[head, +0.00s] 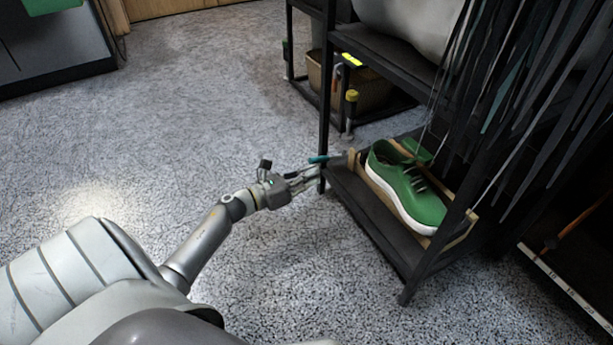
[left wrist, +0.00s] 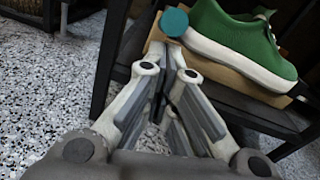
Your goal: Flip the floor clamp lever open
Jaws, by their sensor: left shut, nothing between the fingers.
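In the left wrist view the handle shows end-on as a teal disc (left wrist: 174,22). A green sneaker (head: 420,199) with a white sole rests on the board; it also shows in the left wrist view (left wrist: 237,38). My left gripper (head: 313,175) is shut and empty, its fingertips (left wrist: 170,50) just below the teal handle. I cannot tell if they touch it. My right gripper is not in view.
The black rack's post (head: 326,90) stands close to my left fingertips. Dark strips hang over the shelf at right. The speckled floor (head: 200,120) at left is clear.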

